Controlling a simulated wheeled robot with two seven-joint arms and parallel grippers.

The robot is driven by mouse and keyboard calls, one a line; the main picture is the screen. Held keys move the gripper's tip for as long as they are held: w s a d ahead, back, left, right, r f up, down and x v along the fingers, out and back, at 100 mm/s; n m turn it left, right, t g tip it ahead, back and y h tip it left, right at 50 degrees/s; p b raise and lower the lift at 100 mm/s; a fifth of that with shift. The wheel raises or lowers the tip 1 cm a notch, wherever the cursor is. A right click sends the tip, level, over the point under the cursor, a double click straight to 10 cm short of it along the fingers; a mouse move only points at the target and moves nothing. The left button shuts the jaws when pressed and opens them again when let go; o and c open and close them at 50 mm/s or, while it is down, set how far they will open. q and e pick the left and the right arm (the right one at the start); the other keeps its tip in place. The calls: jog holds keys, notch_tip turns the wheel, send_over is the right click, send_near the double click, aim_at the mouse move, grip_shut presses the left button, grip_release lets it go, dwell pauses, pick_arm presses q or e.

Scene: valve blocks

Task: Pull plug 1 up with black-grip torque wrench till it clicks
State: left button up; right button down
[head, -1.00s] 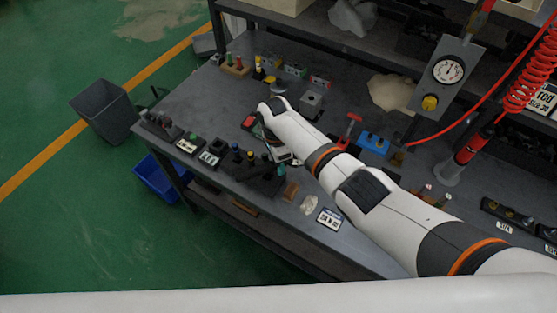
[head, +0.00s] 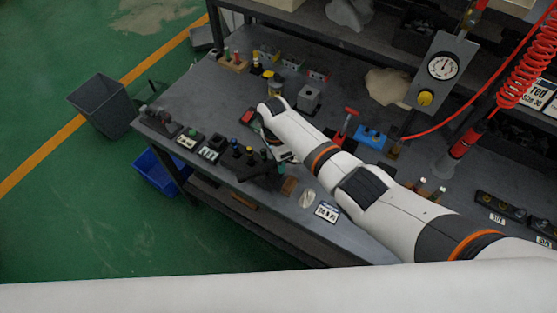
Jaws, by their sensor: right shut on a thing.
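My right arm reaches in from the right. Its gripper (head: 283,156) is low over the front-left part of the bench, just right of a dark rack. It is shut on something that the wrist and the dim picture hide. The dark rack (head: 256,174) carries several small upright pieces with blue, black and yellow-green tops. I cannot tell which piece is plug 1, and I cannot clearly make out the black-grip torque wrench. My left gripper is out of view.
A grey block (head: 308,97), a red-handled tool (head: 347,124) and a blue holder (head: 370,137) stand behind the arm. A gauge panel (head: 440,70) and red coiled hose (head: 530,70) are at the right. A grey bin (head: 100,105) stands on the floor at left.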

jog(key=shift+w+d+r+p, duration=0.1)
jog(key=shift+r+p, duration=1.65)
notch_tip(320, 180, up, 3)
jog(key=shift+f+p, duration=0.15)
jog(key=shift+p, duration=0.95)
jog(key=shift+b, duration=0.35)
jog(key=shift+r, duration=0.7)
